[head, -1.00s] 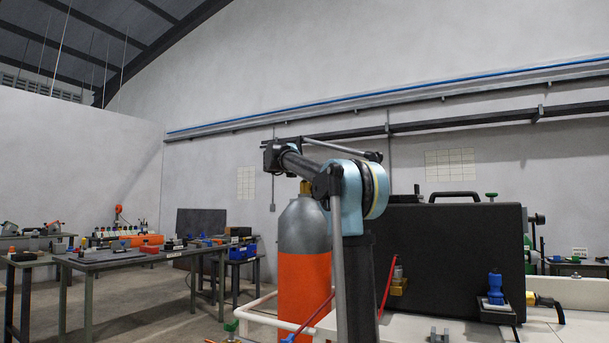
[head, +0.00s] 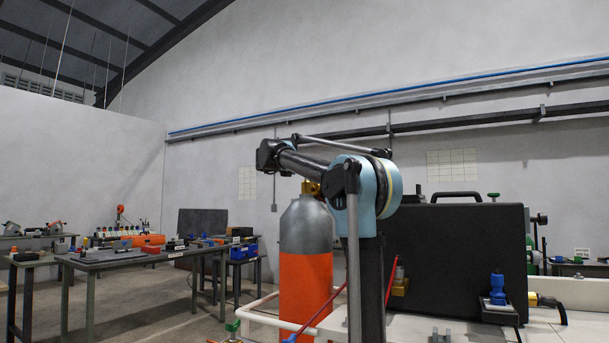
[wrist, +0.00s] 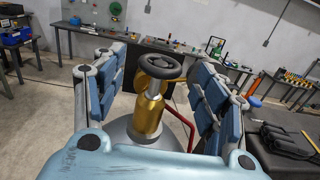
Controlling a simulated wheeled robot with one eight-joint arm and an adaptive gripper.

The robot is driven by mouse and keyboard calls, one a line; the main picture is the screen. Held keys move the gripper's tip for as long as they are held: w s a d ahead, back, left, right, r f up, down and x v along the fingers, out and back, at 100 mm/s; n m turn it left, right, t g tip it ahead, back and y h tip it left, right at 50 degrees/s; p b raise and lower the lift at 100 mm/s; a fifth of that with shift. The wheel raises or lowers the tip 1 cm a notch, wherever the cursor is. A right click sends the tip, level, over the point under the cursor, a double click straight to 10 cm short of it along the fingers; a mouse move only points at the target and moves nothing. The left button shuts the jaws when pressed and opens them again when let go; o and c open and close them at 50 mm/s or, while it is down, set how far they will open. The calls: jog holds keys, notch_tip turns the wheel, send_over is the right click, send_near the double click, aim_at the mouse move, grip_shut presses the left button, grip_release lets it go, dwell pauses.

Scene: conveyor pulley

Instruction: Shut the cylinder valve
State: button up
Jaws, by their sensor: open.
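The gas cylinder (head: 304,275) stands upright, with an orange body and a grey shoulder. Its brass valve (head: 311,187) shows at the top in the head view, partly behind my arm. In the wrist view the brass valve body (wrist: 150,112) carries a dark round handwheel (wrist: 160,66) on top. My gripper (wrist: 165,85) is open, with its blue-padded fingers on the left and right of the valve and handwheel. Gaps show on both sides, and no contact is visible. In the head view the gripper is hidden behind my arm.
A black case (head: 460,255) stands on a white surface to the right of the cylinder. A red hose (wrist: 181,122) runs beside the valve. A workbench (head: 120,259) with tools is at the left. Floor is clear between bench and cylinder.

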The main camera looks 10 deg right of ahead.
jog(key=v, duration=0.6)
jog(key=shift+s+a, duration=0.25)
